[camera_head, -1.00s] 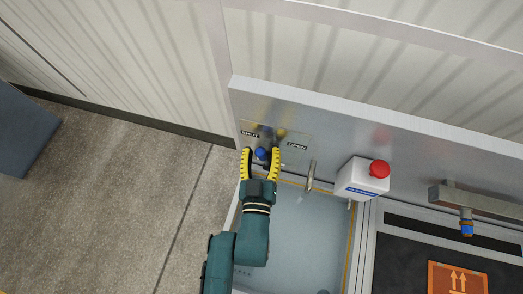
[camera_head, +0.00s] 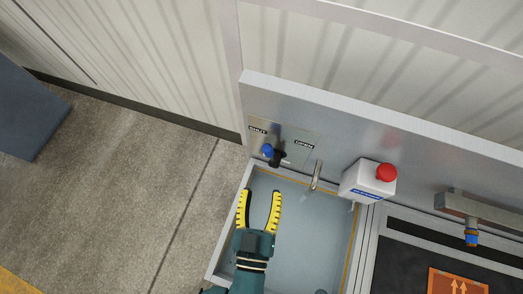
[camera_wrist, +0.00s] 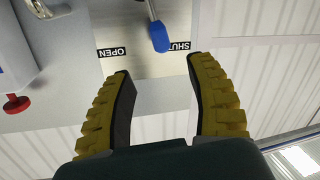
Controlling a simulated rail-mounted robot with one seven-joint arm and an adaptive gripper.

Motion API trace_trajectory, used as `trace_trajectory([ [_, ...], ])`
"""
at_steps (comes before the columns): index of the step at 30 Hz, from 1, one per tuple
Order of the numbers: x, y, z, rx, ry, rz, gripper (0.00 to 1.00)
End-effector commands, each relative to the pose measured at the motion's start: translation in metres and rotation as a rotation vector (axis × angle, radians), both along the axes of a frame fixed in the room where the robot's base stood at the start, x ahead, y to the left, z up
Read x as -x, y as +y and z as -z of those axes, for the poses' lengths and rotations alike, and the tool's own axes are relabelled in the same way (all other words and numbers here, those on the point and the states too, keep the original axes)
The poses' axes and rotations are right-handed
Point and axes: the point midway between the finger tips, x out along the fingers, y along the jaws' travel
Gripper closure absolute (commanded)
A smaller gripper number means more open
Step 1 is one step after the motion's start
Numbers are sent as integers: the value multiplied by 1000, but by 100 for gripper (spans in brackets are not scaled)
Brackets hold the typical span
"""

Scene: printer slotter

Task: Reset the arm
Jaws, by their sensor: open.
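My gripper (camera_head: 260,208) is open and empty, its yellow fingers spread apart over the grey-blue sink basin in the head view. It also shows in the wrist view (camera_wrist: 157,75), with nothing between the fingers. A valve handle with a blue tip (camera_head: 268,151) is on the panel between the SHUT and OPEN labels, nearer the SHUT side. In the wrist view the blue handle (camera_wrist: 159,37) lies beyond the fingers, beside the SHUT label. The gripper is apart from the handle.
A metal spout (camera_head: 316,176) juts over the basin (camera_head: 310,230). A white box with a red button (camera_head: 386,172) is right of it. A metal bracket with a blue-ended nozzle (camera_head: 471,238) and an orange arrow-marked box (camera_head: 458,281) are farther right. Floor at left is open.

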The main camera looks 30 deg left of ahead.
Motion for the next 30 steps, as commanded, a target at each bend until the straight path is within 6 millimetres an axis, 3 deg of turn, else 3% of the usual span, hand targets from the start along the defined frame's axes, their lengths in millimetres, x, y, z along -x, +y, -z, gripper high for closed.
trace_trajectory([
  [14, -1, 0, 0, 0, 0, 0, 44],
  [17, -18, -8, -19, -22, -53, 43, 44],
  [20, -50, -18, -64, -66, -171, 98, 44],
  [24, -89, -44, -157, -129, -379, 186, 44],
  [30, -113, -92, -284, -188, -573, 296, 44],
])
